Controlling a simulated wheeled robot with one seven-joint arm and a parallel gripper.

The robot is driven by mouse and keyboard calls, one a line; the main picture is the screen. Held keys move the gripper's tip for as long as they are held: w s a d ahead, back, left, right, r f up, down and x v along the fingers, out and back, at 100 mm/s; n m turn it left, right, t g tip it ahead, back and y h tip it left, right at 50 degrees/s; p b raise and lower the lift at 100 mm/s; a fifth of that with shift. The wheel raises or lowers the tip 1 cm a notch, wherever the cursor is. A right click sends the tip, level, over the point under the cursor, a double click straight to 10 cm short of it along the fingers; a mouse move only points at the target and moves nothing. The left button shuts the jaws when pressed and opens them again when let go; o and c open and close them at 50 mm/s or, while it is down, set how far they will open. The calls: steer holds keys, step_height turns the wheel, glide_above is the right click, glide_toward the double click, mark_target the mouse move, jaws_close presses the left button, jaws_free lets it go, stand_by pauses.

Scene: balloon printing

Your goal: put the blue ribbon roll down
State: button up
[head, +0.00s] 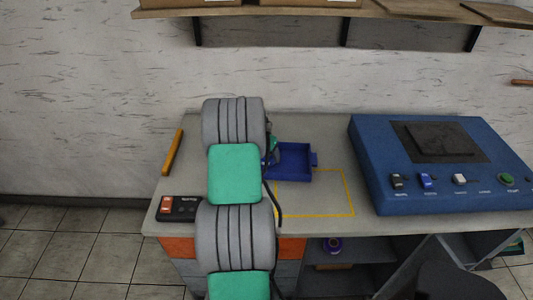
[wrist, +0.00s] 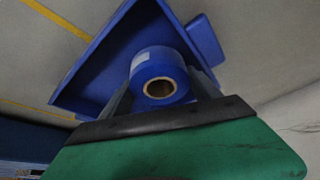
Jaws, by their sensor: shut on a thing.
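The blue ribbon roll (wrist: 153,62), with a brown core hole facing the camera, sits between the fingers of my gripper (wrist: 162,90) in the wrist view. My gripper is shut on it. The blue tray (wrist: 85,92) lies behind the roll in that view, and the roll overlaps its interior; I cannot tell whether they touch. In the head view the blue tray (head: 308,178) stands on the grey table, just right of my arm. My arm hides most of the gripper and roll there.
A large blue machine (head: 370,165) stands at the right. A yellow bar (head: 173,152) and a switch box (head: 182,209) lie at the left. A purple roll (head: 333,245) is on a lower shelf.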

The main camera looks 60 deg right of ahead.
steer(key=shift+f, duration=0.5)
steer(key=o, duration=1.3)
steer(key=shift+r, duration=0.35)
steer(key=b+v, duration=0.2)
steer(key=v, duration=1)
steer(key=w+a+r+n+t, duration=0.1)
steer(key=w+a+r+n, duration=0.2)
steer(key=a, duration=0.5)
steer(key=w+a+n+t+y, duration=0.1)
steer(key=w+a+n, duration=0.1)
steer(key=w+a, duration=0.45)
steer(key=w+a+r+n+t, duration=0.1)
steer(key=w+a+r+n, duration=0.15)
steer(key=a, duration=0.65)
steer(key=s+a+n+y, duration=0.1)
steer(key=a+n, duration=0.3)
steer(key=a, duration=0.5)
steer(key=s+a+f+n+y, duration=0.1)
steer(key=s+a+n, duration=0.2)
steer(key=a, duration=0.7)
steer(key=s+a+n+y, duration=0.1)
steer(key=s+a+n, duration=0.3)
steer(key=a, duration=0.5)
steer(key=shift+a+f+n+t, duration=0.25)
steer(key=shift+a+n+t, duration=0.05)
steer(key=shift+n+t, duration=0.1)
